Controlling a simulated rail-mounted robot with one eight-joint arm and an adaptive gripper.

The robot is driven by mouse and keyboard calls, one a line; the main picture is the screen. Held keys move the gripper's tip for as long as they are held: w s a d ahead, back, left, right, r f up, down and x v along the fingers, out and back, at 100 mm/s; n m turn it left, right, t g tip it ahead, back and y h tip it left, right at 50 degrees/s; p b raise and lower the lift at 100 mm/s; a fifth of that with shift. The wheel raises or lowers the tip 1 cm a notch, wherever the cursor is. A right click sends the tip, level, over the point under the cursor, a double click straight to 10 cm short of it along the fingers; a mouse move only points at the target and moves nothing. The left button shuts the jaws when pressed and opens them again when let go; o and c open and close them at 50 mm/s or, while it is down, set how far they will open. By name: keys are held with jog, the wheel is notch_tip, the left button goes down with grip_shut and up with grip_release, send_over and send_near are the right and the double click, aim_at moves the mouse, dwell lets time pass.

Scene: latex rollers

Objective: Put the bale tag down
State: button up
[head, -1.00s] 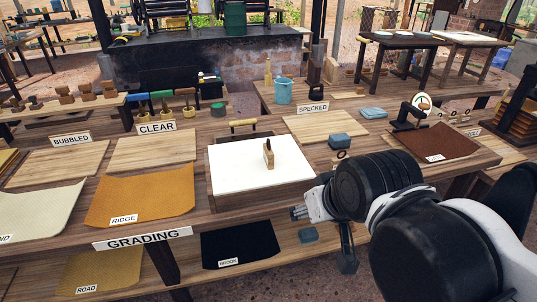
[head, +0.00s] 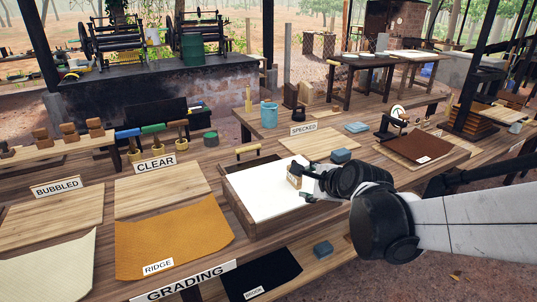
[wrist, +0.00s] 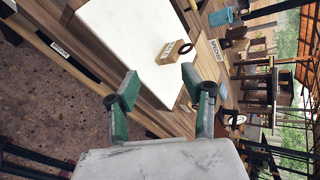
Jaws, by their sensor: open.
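No item in view is clearly marked as the bale tag; it may be the small tan wooden block (wrist: 168,53) with a dark part on it. This block stands on the white-topped box (wrist: 115,35) on the bench. In the head view the block (head: 294,175) is partly hidden behind my gripper (head: 310,186), on the white top (head: 252,190). My gripper (wrist: 157,87) is open. Its green fingers are wide apart with nothing between them. The block is just beyond the fingertips, apart from them in the wrist view.
A wooden-handled item (head: 248,151) is at the box's back edge. The CLEAR board (head: 160,193) and the ochre RIDGE sheet (head: 175,243) are left. The SPECKED board (head: 305,147), a grey-blue block (head: 340,155) and a blue bucket (head: 268,115) stand behind. The brown sheet (head: 418,148) is right.

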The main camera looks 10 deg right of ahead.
aim_at(289, 167)
jog(key=w+d+f+m, duration=0.1)
jog(key=w+m, duration=0.2)
jog(key=m, duration=0.1)
jog(key=w+d+f+m+t, duration=0.1)
jog(key=w+f+m, duration=0.1)
jog(key=w+m, duration=0.1)
jog(key=w+d+f+m+t, duration=0.1)
jog(key=w+f+m, duration=0.1)
jog(key=m, duration=0.3)
jog(key=shift+x, duration=0.9)
jog(key=x, duration=0.8)
jog(key=shift+w+r, duration=0.25)
jog(key=shift+r+p+x, duration=0.15)
jog(key=shift+p+x, duration=0.1)
jog(key=shift+x, duration=1.1)
jog(key=shift+r+p+x, duration=0.15)
jog(key=shift+p+x, duration=0.05)
jog(key=shift+x, duration=1.1)
jog(key=shift+a, duration=0.15)
jog(key=shift+c, duration=0.5)
grip_shut()
